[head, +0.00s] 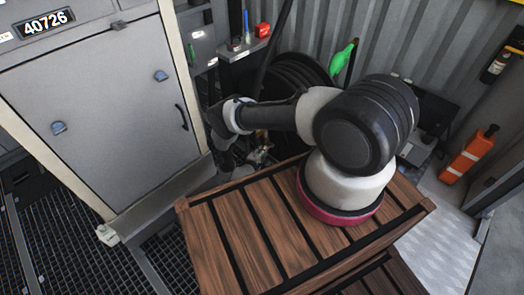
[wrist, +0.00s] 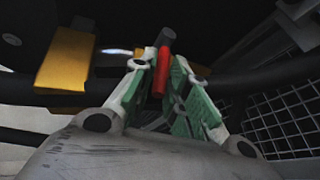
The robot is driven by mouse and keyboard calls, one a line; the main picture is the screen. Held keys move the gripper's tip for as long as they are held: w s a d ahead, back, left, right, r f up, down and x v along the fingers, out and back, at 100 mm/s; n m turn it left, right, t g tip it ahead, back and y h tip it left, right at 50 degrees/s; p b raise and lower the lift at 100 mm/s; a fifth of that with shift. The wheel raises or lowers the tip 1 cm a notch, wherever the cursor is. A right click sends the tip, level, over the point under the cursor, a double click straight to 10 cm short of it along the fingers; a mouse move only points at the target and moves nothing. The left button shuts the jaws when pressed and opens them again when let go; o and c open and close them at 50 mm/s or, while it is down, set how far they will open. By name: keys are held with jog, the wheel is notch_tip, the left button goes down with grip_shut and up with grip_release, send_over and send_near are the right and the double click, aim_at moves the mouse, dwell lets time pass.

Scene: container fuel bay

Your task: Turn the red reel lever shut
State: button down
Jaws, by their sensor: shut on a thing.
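The red reel lever (wrist: 162,72) stands between the green-padded fingers of my gripper (wrist: 165,75) in the wrist view, with a dark grey tip above it. My gripper is shut on the lever. In the head view my arm reaches down to the left of the black hose reel (head: 296,72), low beside the grey cabinet. The lever cannot be made out there, and my arm hides part of that area.
A grey cabinet (head: 105,110) stands close on the left. A wooden slatted top (head: 235,235) is in front. A green nozzle (head: 341,58) is by the reel. An orange case (head: 468,153) stands at right. In the wrist view, a yellow block (wrist: 66,60) is left of the fingers.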

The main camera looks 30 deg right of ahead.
jog(key=shift+w, duration=0.1)
dwell(0.3)
jog(key=c, duration=1.4)
grip_release()
jog(key=shift+d, duration=0.1)
jog(key=v, duration=1.2)
jog(key=shift+c, duration=0.4)
